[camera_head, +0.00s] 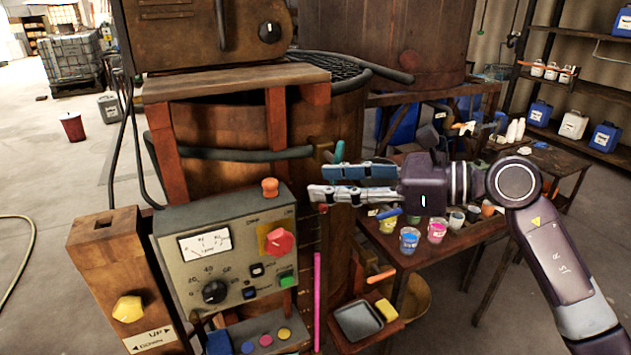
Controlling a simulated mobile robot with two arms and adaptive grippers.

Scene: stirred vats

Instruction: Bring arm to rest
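My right gripper (318,184) is in the middle of the head view, its arm coming in from the lower right. It points left, with its two fingers one above the other. Their fingertips are close to the rusty post and pipe beside the vat, right of the control panel (191,286). I see nothing held between the fingers. My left gripper is not in view.
A large rusty vat (236,128) stands behind the panel. Below my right gripper, a wooden table holds several paint cups, including a blue one (409,240) and a pink one (437,230). A grey tray (358,321) sits lower. Open floor lies at left, with a red bucket (72,127).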

